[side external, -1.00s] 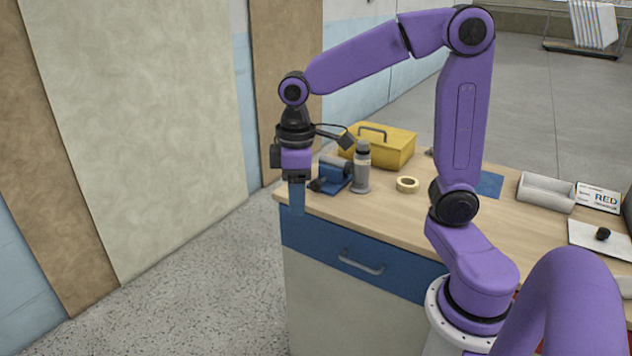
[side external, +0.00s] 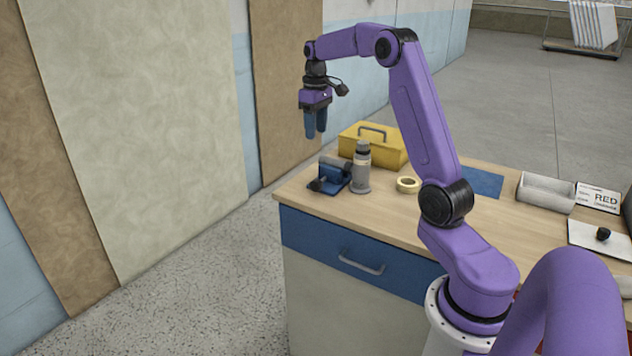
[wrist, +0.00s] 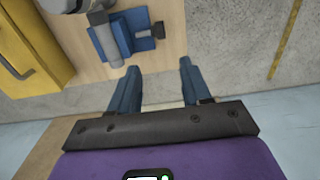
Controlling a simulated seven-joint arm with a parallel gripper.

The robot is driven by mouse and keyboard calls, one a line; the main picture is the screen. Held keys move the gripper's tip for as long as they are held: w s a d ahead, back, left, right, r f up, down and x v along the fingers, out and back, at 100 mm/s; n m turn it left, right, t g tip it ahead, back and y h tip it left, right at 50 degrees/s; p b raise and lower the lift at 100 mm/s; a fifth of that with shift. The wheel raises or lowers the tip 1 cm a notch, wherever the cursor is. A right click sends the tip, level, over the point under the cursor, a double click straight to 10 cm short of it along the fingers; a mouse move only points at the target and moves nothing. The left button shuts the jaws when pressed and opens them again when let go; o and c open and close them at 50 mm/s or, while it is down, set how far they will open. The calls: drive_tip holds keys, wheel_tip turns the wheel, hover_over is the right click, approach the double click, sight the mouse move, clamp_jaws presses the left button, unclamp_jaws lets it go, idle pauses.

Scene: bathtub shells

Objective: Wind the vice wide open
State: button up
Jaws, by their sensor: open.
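The small blue vice (side external: 333,176) stands near the far left corner of the bench, with a grey cylindrical part on top and a dark handle knob (side external: 316,185) at its front left. In the wrist view the vice (wrist: 122,38) is at the top, with its dark knob (wrist: 158,30) on the right. How wide its jaws stand is too small to tell. My gripper (side external: 316,136) is above and behind the vice, pointing down, open and empty. In the wrist view the two blue fingers of my gripper (wrist: 157,85) are apart, with nothing between them.
A grey bottle (side external: 361,170) stands close beside the vice on its right. A yellow toolbox (side external: 385,150) is behind it and a tape roll (side external: 408,185) lies to the right. A blue mat (side external: 483,182) and grey tray (side external: 546,194) lie further right. Bench front is clear.

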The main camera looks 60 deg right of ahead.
sight(315, 180)
wheel_tip(315, 180, down, 17)
drive_tip(key=shift+f, duration=0.15)
idle(0.5)
drive_tip(key=c, duration=0.7)
drive_tip(key=shift+a, duration=0.15)
drive_tip(key=shift+c, duration=0.6)
